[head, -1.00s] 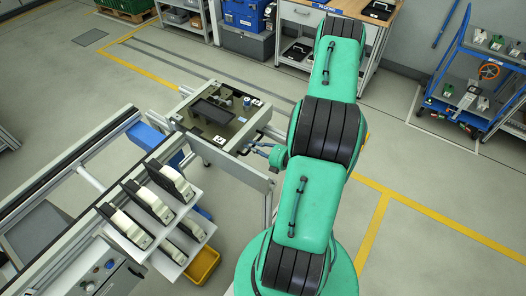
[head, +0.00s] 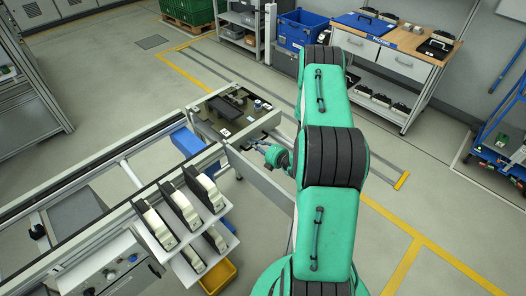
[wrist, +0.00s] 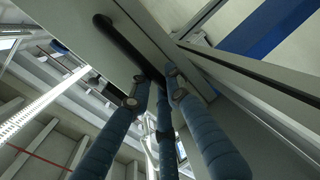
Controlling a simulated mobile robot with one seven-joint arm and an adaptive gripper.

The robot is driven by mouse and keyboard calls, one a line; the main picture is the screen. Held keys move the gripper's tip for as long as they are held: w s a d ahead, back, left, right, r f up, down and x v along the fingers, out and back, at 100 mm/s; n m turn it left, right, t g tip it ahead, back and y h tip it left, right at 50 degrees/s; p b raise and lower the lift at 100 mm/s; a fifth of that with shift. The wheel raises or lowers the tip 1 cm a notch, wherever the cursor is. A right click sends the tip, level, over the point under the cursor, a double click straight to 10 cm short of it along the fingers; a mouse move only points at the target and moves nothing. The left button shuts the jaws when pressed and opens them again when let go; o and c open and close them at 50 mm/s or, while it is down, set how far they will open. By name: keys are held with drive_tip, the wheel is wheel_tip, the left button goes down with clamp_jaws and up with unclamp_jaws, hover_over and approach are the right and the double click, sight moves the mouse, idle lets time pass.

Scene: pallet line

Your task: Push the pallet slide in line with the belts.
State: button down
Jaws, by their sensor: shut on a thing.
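The pallet slide (head: 208,128) is a grey frame with a dark top at the right end of the belts, in the middle of the head view. A dark pallet (head: 228,104) with small parts sits on it. The near belt line (head: 95,195) runs from lower left up toward the slide. I cannot tell exactly how well the slide and belts line up. My gripper (head: 257,145) is at the slide's near right side. In the wrist view, its blue fingers (wrist: 153,88) are shut around a black bar handle (wrist: 122,42) on a grey panel. The grip is partly hidden.
A rack of white and black parts (head: 182,212) stands at the near belt side, with a yellow bin (head: 218,276) below. A blue bin (head: 187,141) sits by the slide. A workbench (head: 392,45) stands behind.

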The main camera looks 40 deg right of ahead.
drive_tip(key=shift+x, duration=0.8)
drive_tip(key=shift+a, duration=0.1)
drive_tip(key=c, duration=1.7)
unclamp_jaws()
drive_tip(key=shift+w, duration=0.2)
drive_tip(key=v, duration=1.2)
